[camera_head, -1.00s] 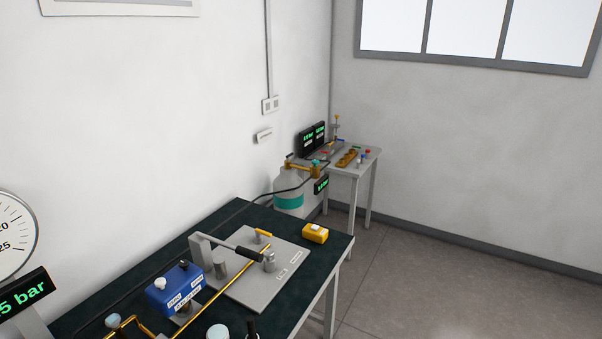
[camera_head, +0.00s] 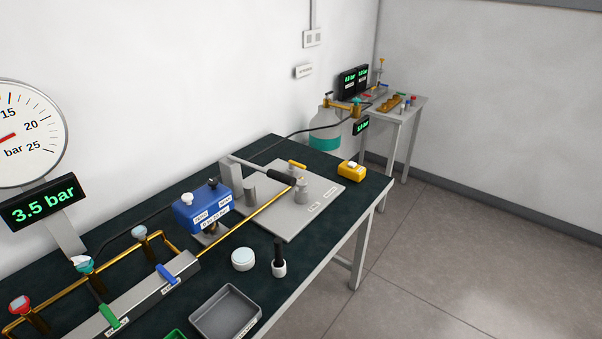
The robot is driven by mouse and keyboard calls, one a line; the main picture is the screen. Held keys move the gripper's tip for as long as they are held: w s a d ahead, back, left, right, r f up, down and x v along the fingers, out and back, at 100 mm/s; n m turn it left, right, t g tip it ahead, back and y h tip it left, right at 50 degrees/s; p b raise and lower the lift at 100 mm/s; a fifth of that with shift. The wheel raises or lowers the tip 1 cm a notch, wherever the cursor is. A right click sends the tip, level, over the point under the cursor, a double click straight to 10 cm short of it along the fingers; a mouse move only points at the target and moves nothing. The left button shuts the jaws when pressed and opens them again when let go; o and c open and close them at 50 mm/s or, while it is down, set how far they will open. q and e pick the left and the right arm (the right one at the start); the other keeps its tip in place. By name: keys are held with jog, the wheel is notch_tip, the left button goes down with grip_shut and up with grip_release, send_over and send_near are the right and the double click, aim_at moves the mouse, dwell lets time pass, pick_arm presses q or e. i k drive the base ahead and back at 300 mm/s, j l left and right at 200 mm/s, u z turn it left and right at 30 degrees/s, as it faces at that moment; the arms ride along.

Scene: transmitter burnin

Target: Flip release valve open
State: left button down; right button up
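No label that I can read names the release valve. A small yellow lever (camera_head: 297,165) sits at the back edge of the grey plate (camera_head: 272,222), beside a black-gripped pump-like handle (camera_head: 282,178). A blue lever (camera_head: 168,274) and a green lever (camera_head: 109,315) sit on the grey manifold block (camera_head: 150,290) at lower left. I cannot tell which of these is the release valve, or whether it is open. Neither of my grippers is in view.
A blue box (camera_head: 203,208) stands between the manifold and the plate. A display (camera_head: 44,202) reads 3.5 bar under a round gauge (camera_head: 22,130). A grey tray (camera_head: 225,315), a white round lid (camera_head: 243,259) and a yellow device (camera_head: 351,170) are on the dark bench. Floor at right is clear.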

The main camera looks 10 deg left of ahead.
aim_at(292, 163)
jog(key=i+l+u, duration=0.15)
jog(key=i+l, duration=0.35)
jog(key=i+l+u, duration=0.15)
jog(key=i+l, duration=0.45)
jog(key=i+l+u, duration=0.15)
jog(key=i+l, duration=0.35)
jog(key=l, duration=0.15)
